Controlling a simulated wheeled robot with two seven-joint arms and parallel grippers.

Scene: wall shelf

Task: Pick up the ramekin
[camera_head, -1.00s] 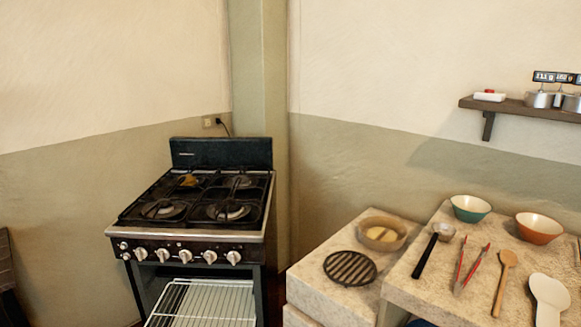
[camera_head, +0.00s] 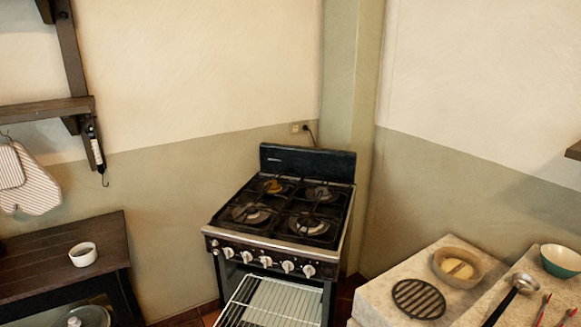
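A small white ramekin (camera_head: 83,254) stands upright on the dark wooden side table (camera_head: 45,262) at the lower left of the head view. It looks like a short round cup with a dark inside. Nothing touches it. Neither of my grippers shows in the view.
A black stove (camera_head: 282,205) with its oven door open stands in the middle. A stone counter (camera_head: 383,297) at right holds a bowl (camera_head: 457,267), a round grate (camera_head: 418,299), a ladle (camera_head: 512,296) and a green bowl (camera_head: 561,260). A wall shelf (camera_head: 40,110) with hanging mitts (camera_head: 32,180) is above the ramekin.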

